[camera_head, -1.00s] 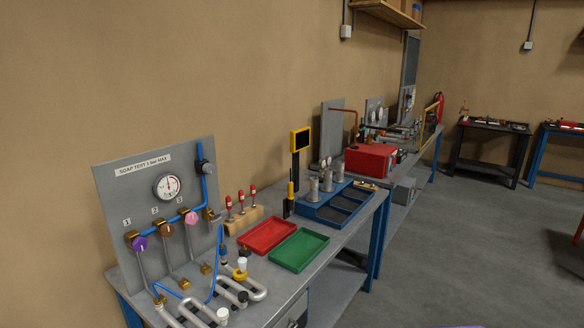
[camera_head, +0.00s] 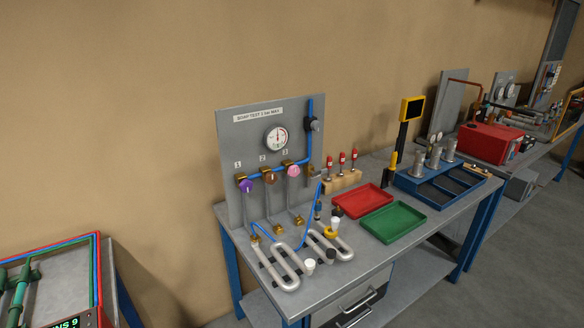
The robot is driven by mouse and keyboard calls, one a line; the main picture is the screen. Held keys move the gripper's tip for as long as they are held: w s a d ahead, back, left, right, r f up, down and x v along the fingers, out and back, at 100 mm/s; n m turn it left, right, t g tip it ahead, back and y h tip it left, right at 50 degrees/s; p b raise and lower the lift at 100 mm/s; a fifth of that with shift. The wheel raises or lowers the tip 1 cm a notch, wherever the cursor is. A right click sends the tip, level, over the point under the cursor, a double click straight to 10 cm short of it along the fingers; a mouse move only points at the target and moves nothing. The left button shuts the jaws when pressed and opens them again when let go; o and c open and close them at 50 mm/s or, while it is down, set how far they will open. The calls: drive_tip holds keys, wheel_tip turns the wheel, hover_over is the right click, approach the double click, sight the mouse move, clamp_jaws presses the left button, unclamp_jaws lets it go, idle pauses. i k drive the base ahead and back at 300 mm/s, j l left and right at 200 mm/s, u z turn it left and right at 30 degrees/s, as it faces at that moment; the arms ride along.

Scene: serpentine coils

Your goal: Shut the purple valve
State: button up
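The purple valve (camera_head: 246,186) is a round purple knob at the left end of a row of three on an upright grey panel (camera_head: 232,130). It sits below the number 1, on a brass fitting. A brown knob (camera_head: 270,178) and a pink knob (camera_head: 293,171) are to its right. A round pressure gauge (camera_head: 275,137) is above them, and a blue hose runs along the row. Whether the purple valve is open or shut is too small to tell. My gripper is not in view.
The panel stands on a grey workbench with blue legs. Silver serpentine coils (camera_head: 279,273) lie in front of it. A red tray (camera_head: 362,200) and a green tray (camera_head: 394,222) lie to the right. Another bench with a green pipe frame (camera_head: 22,285) is at the lower left.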

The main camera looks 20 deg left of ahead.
sight(246, 185)
drive_tip(key=u, duration=1.3)
drive_tip(key=i+j, duration=0.1)
drive_tip(key=i, duration=0.25)
drive_tip(key=i+j+z, duration=0.1)
drive_tip(key=i, duration=0.3)
